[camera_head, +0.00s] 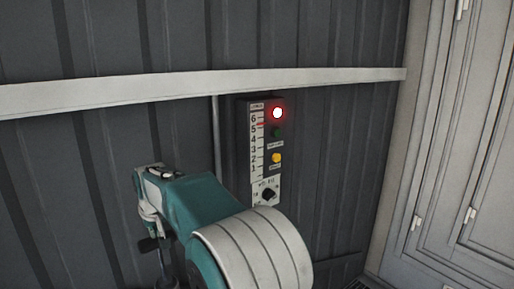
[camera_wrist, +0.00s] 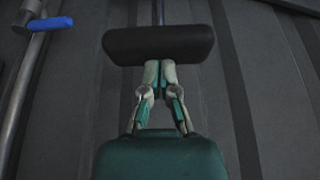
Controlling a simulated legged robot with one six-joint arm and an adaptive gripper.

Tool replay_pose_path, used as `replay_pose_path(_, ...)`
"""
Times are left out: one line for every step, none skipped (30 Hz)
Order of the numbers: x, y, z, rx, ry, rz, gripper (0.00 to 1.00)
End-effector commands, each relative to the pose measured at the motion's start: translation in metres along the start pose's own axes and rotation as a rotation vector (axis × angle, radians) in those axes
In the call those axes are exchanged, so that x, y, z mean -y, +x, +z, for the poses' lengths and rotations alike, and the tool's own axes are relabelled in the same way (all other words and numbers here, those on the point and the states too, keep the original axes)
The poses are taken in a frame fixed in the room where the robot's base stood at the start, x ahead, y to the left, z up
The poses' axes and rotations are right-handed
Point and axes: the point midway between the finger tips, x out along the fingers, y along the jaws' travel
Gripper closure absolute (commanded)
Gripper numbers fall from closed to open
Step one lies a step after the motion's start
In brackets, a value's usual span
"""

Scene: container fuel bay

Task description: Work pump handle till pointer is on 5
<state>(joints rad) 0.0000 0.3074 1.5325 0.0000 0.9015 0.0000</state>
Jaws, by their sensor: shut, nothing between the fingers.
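The pump handle, a black crossbar grip (camera_wrist: 158,44) on a thin rod, is in the upper middle of the wrist view. My gripper (camera_wrist: 160,68) is shut and empty, its fingertips at the bar's near edge; I cannot tell whether they touch it. In the head view, the level gauge (camera_head: 258,148) is on the dark wall, with a scale from 1 to 6. Its small red pointer appears at or slightly above the 5 mark. Beside the scale, the red lamp (camera_head: 277,113) is lit brightly, the green lamp (camera_head: 278,132) looks dark, and the yellow lamp (camera_head: 277,158) shows amber.
A black knob (camera_head: 268,194) is below the scale. A pipe with a blue lever (camera_wrist: 50,24) is at the left of the wrist view. A pale rail (camera_head: 170,88) crosses the corrugated wall. A pale door (camera_head: 460,150) is at the right. My arm covers the lower middle of the head view.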

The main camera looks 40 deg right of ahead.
Motion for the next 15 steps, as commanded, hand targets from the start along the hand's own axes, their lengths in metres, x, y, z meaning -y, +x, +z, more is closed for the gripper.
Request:
replay_pose_path(0.000,0.004,0.002,0.002,0.000,0.000,1.00)
replay_pose_path(0.000,0.006,0.003,0.002,0.000,0.000,1.00)
replay_pose_path(0.000,0.009,0.004,0.002,0.000,0.000,1.00)
replay_pose_path(0.000,0.011,0.005,0.002,0.000,0.000,1.00)
replay_pose_path(0.000,0.014,0.006,0.003,0.000,0.000,1.00)
replay_pose_path(0.000,0.017,0.007,0.005,0.000,0.000,1.00)
replay_pose_path(0.000,0.019,0.008,0.005,0.000,0.000,1.00)
replay_pose_path(0.000,0.021,0.009,0.004,0.000,0.000,1.00)
replay_pose_path(0.000,0.024,0.010,0.004,0.000,0.000,1.00)
replay_pose_path(0.000,0.026,0.011,0.005,0.000,0.000,1.00)
replay_pose_path(0.000,0.029,0.013,0.005,0.000,0.000,1.00)
replay_pose_path(0.000,0.032,0.014,0.006,0.000,0.000,1.00)
replay_pose_path(0.000,0.034,0.015,0.005,0.000,0.000,1.00)
replay_pose_path(0.000,0.036,0.016,0.005,0.000,0.000,1.00)
replay_pose_path(0.000,0.039,0.017,0.006,0.000,0.000,1.00)
